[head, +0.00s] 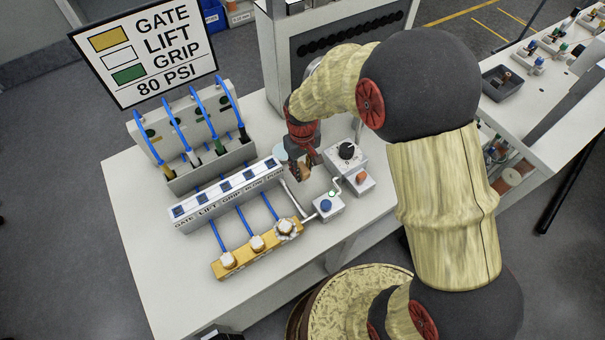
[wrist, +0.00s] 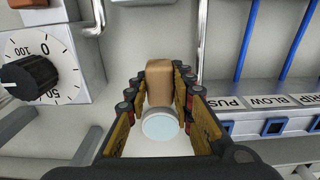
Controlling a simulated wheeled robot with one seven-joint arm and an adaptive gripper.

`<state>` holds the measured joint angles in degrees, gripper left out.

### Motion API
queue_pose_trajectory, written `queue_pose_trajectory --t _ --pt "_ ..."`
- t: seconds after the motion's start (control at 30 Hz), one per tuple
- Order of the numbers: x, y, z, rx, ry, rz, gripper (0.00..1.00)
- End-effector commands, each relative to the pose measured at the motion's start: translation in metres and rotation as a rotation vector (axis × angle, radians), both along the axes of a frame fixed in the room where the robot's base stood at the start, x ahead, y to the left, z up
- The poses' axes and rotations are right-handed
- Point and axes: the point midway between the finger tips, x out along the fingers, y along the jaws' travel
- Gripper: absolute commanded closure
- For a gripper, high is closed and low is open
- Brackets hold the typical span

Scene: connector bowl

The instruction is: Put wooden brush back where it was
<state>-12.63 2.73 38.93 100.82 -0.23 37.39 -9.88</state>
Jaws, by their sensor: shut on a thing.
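My gripper (head: 303,172) is shut on the wooden brush (wrist: 159,78), a small tan block between its two fingers in the wrist view. In the head view a bit of the brush (head: 305,174) shows below the fingers, over the white table between the long labelled box and the dial box. Much of the brush is hidden by the fingers. I cannot tell whether it touches the table. A pale round disc (wrist: 160,126) shows between the fingers in the wrist view, close to the brush; I cannot tell whether they touch.
The labelled button box (head: 228,195) stands to the left, and a dial box (head: 346,156) to the right. A small box with a blue button (head: 326,207) and a yellow manifold (head: 257,249) are nearer. Blue tubes run to the back-left rack (head: 190,130).

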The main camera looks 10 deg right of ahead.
Motion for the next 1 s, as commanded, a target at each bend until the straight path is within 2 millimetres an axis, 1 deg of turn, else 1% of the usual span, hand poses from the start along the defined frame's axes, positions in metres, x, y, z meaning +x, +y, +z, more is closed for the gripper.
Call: queue_pose_trajectory --t 0.1,0.2,0.3,0.57,0.7,0.73,1.0 --pt "0.006 -0.002 -0.011 -0.001 0.004 -0.002 1.00" --pt "0.006 -0.002 -0.027 -0.001 0.004 0.000 1.00" --pt "0.006 -0.002 -0.038 0.000 0.003 0.000 1.00" --pt "0.006 -0.002 -0.039 0.000 0.001 0.000 1.00" --pt "0.006 -0.002 -0.043 0.000 0.001 0.000 1.00" --pt "0.006 -0.002 -0.042 0.000 0.001 0.000 0.75" --pt "0.006 -0.002 -0.042 0.000 0.001 0.000 0.60"
